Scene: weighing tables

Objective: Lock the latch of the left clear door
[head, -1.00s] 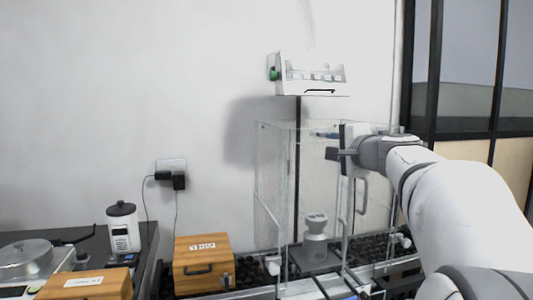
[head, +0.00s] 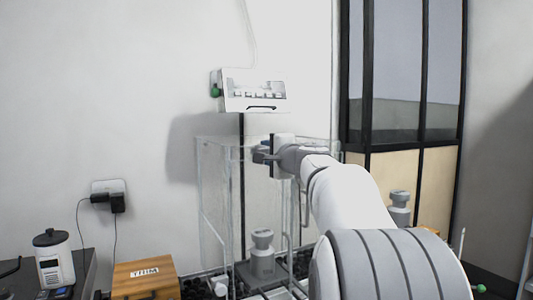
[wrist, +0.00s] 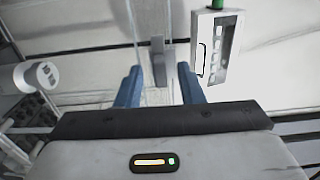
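The clear enclosure (head: 215,200) with its clear doors stands upright in the head view. My gripper (head: 258,155) is at its upper front, by the top of the doors. In the wrist view, my gripper (wrist: 158,70) has its two blue fingers apart. A small grey latch piece (wrist: 157,52) on a clear panel edge lies between and just beyond the fingertips. Contact with it cannot be told. Whether the latch is locked cannot be told. The left clear door is hard to make out from the panel edges, and my arm covers part of the enclosure's front.
A grey weight (head: 262,262) stands inside the enclosure. A white control box (head: 252,91) with a green knob is above it. A wooden box (head: 145,280) and a white canister (head: 53,262) are at left. Another grey weight (head: 399,208) stands at right behind my arm.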

